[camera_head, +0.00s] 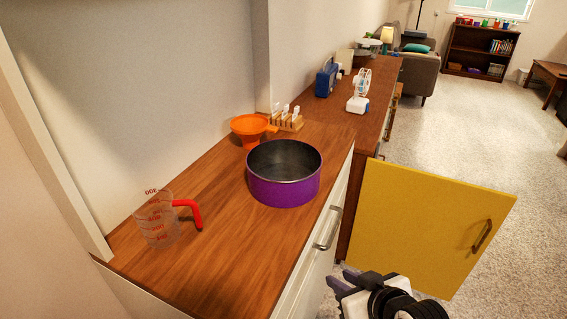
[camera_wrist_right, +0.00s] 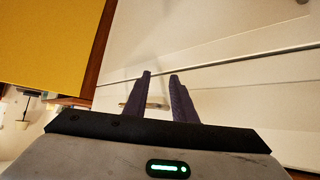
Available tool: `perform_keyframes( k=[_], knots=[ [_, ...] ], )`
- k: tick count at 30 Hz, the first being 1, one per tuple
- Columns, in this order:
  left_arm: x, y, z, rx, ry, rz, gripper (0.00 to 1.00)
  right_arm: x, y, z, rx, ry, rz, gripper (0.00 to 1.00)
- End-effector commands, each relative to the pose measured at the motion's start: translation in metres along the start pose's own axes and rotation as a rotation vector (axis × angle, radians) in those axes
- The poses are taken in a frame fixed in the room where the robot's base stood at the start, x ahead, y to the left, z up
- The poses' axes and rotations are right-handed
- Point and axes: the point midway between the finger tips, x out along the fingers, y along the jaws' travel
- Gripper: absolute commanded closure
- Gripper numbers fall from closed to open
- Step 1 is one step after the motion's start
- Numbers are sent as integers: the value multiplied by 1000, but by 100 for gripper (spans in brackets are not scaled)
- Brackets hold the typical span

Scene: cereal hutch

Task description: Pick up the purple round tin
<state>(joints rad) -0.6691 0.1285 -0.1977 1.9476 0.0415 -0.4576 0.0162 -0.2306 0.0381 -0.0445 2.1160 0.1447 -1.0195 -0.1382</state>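The purple round tin (camera_head: 284,173), open at the top with a dark grey inside, stands upright on the wooden counter (camera_head: 220,257), near its front edge. It does not show in the right wrist view. My right gripper (camera_head: 341,279) is low in front of the counter, below and to the right of the tin and clear of it. In the right wrist view its two dark fingers (camera_wrist_right: 161,76) are apart with nothing between them, facing the pale cabinet front. My left gripper is not in view.
An orange funnel (camera_head: 250,127) and a wooden rack (camera_head: 287,122) stand behind the tin. A clear measuring cup (camera_head: 157,220) with a red handle is at left. The yellow cabinet door (camera_head: 425,225) stands open beside my right arm. The counter's front middle is clear.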

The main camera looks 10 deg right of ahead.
Motion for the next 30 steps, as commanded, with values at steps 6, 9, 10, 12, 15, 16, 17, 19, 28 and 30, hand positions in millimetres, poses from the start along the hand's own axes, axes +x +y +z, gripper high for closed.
perform_keyframes(
  k=[6, 9, 10, 12, 15, 16, 17, 19, 28, 30],
  knots=[
    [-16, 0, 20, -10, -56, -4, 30, -35, 25, -169, -15, 178, -24, 76],
    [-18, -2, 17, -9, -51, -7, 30, -51, 28, -215, -26, 240, -41, 76],
    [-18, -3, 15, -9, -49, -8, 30, -55, 29, -226, -30, 256, -45, 76],
    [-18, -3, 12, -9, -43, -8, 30, -62, 30, -244, -35, 281, -52, 76],
    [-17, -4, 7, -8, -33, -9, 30, -66, 30, -260, -41, 302, -61, 76],
    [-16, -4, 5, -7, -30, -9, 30, -64, 30, -262, -41, 305, -63, 76],
    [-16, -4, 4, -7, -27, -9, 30, -62, 29, -264, -41, 306, -64, 76],
    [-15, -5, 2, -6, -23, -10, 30, -52, 29, -268, -42, 306, -65, 76],
    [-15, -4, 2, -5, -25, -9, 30, -20, 27, -276, -43, 305, -62, 76],
    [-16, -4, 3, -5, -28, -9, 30, -14, 27, -278, -41, 306, -62, 76]
  ],
)
